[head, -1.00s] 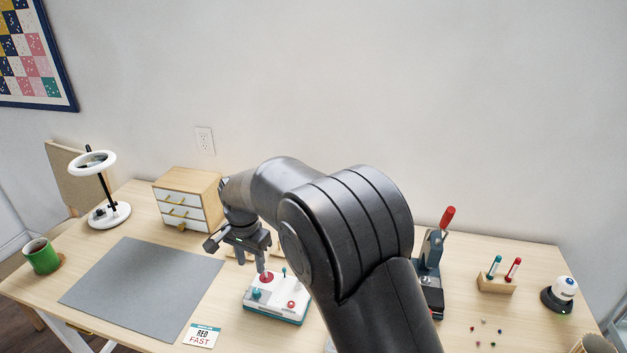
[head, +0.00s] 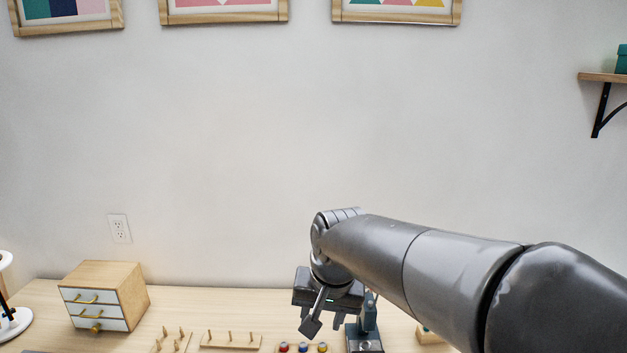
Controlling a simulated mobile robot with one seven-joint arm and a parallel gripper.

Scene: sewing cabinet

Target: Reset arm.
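My arm reaches in from the lower right of the head view. My gripper (head: 322,318) hangs over the table near the bottom middle, in front of a dark teal press-like tool (head: 366,338). Its fingers point down and show a gap between them, with nothing seen held. Part of the tool is hidden behind my gripper and arm.
The table (head: 225,305) runs along the wall. A small drawer cabinet (head: 118,285) stands at the left, beside part of a white lamp (head: 15,322). Wooden peg racks (head: 231,342) and several coloured spools (head: 303,348) lie at the front. A wall shelf (head: 603,77) is at the upper right.

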